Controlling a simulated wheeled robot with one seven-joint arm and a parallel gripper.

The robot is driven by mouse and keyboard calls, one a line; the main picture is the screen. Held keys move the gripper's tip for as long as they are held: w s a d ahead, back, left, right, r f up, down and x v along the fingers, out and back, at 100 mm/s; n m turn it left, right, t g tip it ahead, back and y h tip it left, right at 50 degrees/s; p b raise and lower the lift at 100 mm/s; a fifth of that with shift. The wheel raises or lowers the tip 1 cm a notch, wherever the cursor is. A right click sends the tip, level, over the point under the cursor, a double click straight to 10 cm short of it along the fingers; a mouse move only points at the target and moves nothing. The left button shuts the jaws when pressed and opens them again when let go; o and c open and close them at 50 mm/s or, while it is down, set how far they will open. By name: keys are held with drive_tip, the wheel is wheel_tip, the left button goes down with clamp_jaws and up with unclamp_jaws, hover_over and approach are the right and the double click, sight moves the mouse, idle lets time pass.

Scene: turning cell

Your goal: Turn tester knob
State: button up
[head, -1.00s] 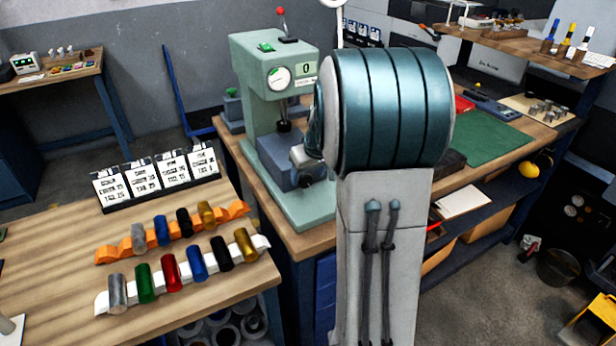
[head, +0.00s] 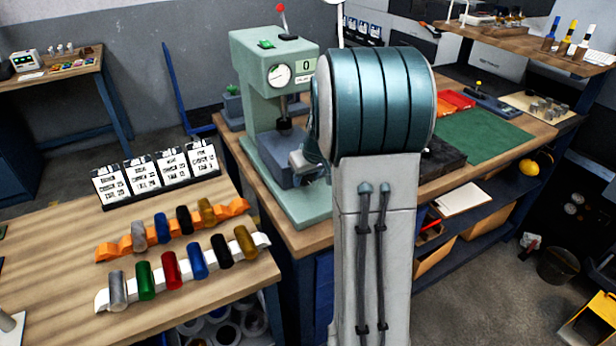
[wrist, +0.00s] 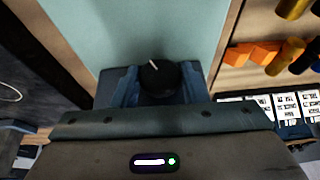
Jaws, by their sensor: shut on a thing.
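The tester is a pale green press-like machine (head: 259,60) on the bench in the head view. It has a round dial (head: 279,75), a display (head: 306,66) reading 0, and a red-tipped lever on top. A black round knob (wrist: 160,80) with a white pointer line shows in the wrist view, the line tilted up and to the left. My gripper (wrist: 157,90) has a blue finger on each side of the knob and is shut on it. In the head view my arm hides the knob and part of the tester's front.
Left of the tester, a wooden table (head: 60,262) holds coloured cylinders on orange and white racks, with several white cards (head: 157,175) behind. Right of my arm, a green mat (head: 486,139) and a dark block (head: 442,160) lie on the bench.

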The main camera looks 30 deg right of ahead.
drive_tip(key=b, duration=0.1)
drive_tip(key=y+b, duration=0.1)
drive_tip(key=b, duration=0.1)
drive_tip(key=shift+d+f, duration=0.2)
drive_tip(key=shift+f, duration=0.1)
drive_tip(key=shift+r+m+y+b, duration=0.3)
drive_tip(key=shift+y+b, duration=0.4)
drive_tip(key=shift+y, duration=0.3)
drive_tip(key=o, duration=0.9)
drive_tip(key=shift+r, duration=0.1)
drive_tip(key=v, duration=1.3)
drive_tip(key=shift+s+d+r, duration=0.1)
drive_tip(key=shift+s+r, duration=0.1)
drive_tip(key=shift+r, duration=0.1)
